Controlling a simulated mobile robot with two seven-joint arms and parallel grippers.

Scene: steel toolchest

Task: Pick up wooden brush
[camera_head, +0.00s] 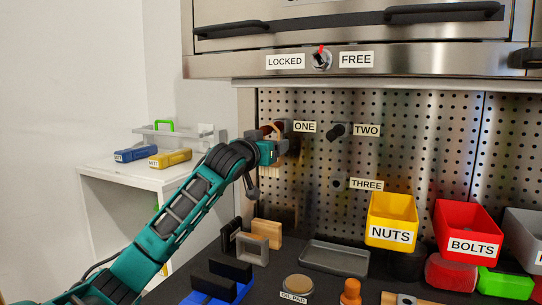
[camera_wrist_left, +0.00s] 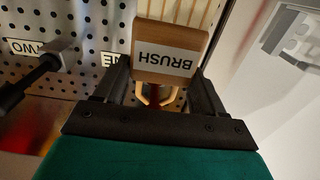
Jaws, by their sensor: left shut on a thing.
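The wooden brush (camera_wrist_left: 172,40) is a light wooden block with a white BRUSH label, seen upside down in the left wrist view. My left gripper (camera_wrist_left: 160,72) is shut on it, one dark finger on each side, and pale wooden bars show below the block between the fingers. In the head view my left gripper (camera_head: 280,143) is at the pegboard beside the ONE label (camera_head: 305,127). The brush is mostly hidden there behind the gripper. I cannot tell whether it still hangs on its peg. My right gripper is not in view.
Pegs marked TWO (camera_head: 340,130) and THREE (camera_head: 338,184) stick out of the pegboard (camera_head: 430,130) to the right. Below are a yellow NUTS bin (camera_head: 391,215), a red BOLTS bin (camera_head: 467,225) and a grey tray (camera_head: 335,258). A white side table (camera_head: 130,177) stands at left.

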